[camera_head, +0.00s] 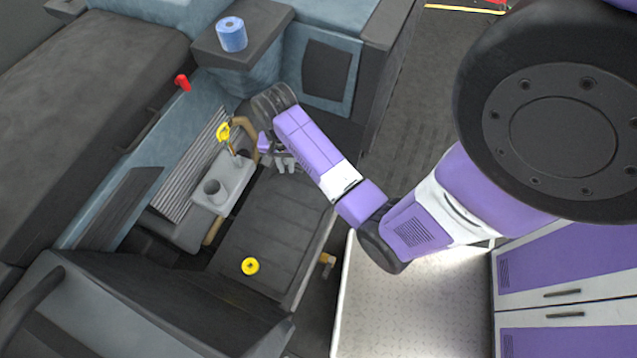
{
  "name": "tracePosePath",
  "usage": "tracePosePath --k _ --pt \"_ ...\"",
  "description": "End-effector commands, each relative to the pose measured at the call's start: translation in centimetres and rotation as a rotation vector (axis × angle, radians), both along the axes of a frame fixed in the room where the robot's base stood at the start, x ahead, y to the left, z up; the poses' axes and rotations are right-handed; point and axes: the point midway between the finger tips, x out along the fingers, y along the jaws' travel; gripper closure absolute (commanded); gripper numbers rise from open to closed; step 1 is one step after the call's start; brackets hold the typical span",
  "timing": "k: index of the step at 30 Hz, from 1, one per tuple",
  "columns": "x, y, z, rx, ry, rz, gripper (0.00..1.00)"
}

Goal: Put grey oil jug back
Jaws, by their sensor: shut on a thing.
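My gripper (283,160) is over the back end of the dark seat, at the end of my purple arm. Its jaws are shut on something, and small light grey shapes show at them. They are too small and too covered by my wrist to tell whether they are fingers or part of the grey oil jug. I cannot pick out a whole grey oil jug anywhere in this view.
Left of the seat (268,225) stands a light grey console (237,178) with a grey upright piece and a yellow-topped lever (223,132). A yellow round thing (250,266) lies on the seat. A blue roll (232,35) stands on the back ledge.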

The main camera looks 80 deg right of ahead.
Motion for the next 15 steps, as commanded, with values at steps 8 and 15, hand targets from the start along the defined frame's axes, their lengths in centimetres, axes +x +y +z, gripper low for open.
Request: tracePosePath --k 8,15 --pt "-5.2 -3.4 -3.6 -0.003 0.003 -0.324 1.00" --pt "-6.2 -3.9 -6.1 -0.004 0.005 -0.382 1.00"
